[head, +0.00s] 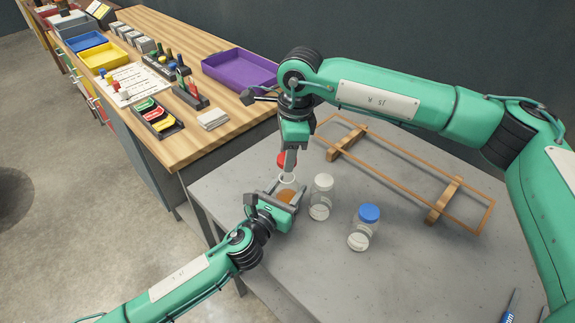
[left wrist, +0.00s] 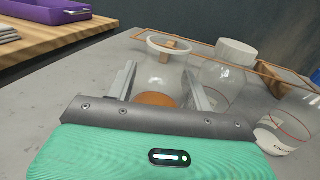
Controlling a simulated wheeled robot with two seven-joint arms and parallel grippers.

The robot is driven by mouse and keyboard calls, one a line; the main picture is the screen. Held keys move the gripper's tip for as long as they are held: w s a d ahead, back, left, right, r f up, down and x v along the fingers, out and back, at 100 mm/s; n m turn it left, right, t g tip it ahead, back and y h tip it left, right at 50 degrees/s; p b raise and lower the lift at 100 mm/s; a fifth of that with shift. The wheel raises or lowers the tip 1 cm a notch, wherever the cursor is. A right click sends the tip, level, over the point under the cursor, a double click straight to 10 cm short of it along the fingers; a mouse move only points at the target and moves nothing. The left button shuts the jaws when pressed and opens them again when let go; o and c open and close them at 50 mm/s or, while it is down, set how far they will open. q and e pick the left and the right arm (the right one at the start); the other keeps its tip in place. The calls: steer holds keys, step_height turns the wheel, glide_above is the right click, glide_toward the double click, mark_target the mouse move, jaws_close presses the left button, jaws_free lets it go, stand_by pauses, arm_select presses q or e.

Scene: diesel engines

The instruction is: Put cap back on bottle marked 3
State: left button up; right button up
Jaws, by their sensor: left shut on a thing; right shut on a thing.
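An open clear bottle (head: 287,181) with orange contents stands on the grey table. My left gripper (head: 284,194) is shut on its body. In the left wrist view, this bottle (left wrist: 165,72) is between the fingers, its mouth uncovered. My right gripper (head: 289,164) is shut on a red cap (head: 281,159), held just above the open mouth and apart from it as far as I can tell. A white-capped bottle (head: 320,200) stands to the right, a blue-capped bottle (head: 363,230) farther right. No number is readable on any bottle.
An orange-brown frame on wooden blocks (head: 444,200) lies at the back of the grey table (head: 330,285). A wooden bench (head: 205,140) at the left carries a purple tray (head: 240,67) and tools. The front of the grey table is mostly clear.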

mark_target(286, 177)
steer(key=shift+f, duration=1.3)
steer(key=shift+f, duration=0.15)
steer(key=shift+f, duration=0.75)
steer(key=shift+f, duration=0.55)
